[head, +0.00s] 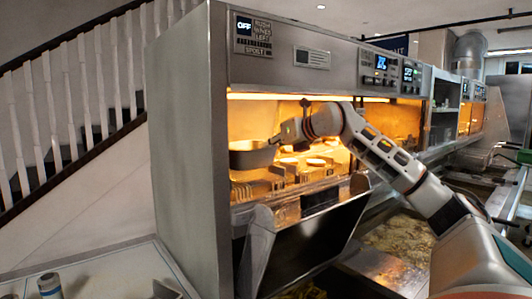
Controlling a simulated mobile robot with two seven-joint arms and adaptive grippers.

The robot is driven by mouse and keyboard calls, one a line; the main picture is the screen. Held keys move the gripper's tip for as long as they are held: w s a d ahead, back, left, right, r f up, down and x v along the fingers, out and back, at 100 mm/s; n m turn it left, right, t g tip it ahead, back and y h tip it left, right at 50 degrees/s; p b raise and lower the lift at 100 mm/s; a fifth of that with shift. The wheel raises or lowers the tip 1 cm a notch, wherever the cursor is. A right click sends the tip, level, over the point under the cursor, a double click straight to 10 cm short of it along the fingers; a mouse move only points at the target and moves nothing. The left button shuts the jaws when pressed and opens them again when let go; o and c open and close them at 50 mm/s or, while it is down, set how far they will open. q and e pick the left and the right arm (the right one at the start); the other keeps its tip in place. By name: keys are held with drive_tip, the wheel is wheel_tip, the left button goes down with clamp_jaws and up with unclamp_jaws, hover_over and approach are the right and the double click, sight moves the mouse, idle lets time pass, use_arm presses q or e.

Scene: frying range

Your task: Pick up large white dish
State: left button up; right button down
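A large, round, deep dish (250,157) sits at the left inside the lit warming cabinet. It looks grey-brown under the orange light, so I cannot tell if it is the white one. My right arm reaches in from the right, and its gripper (278,140) is at the dish's right rim. The fingers are small and dark here; I cannot tell whether they touch or grip the rim. Small pale round dishes (317,162) stand to the right of the large dish, below my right wrist. My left gripper is not in view.
The steel cabinet (185,150) has a solid left side wall and a low control panel (310,60) above the opening. A tilted dark panel (315,240) juts out below. Fryer vats (400,240) lie at right. A small blue-banded cylinder (50,286) stands on the left counter.

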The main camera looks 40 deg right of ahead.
drive_tip(key=s+b, duration=0.6)
drive_tip(key=s, duration=1.1)
drive_tip(key=shift+s+a, duration=0.1)
drive_tip(key=shift+s, duration=0.15)
drive_tip(key=shift+s, duration=0.1)
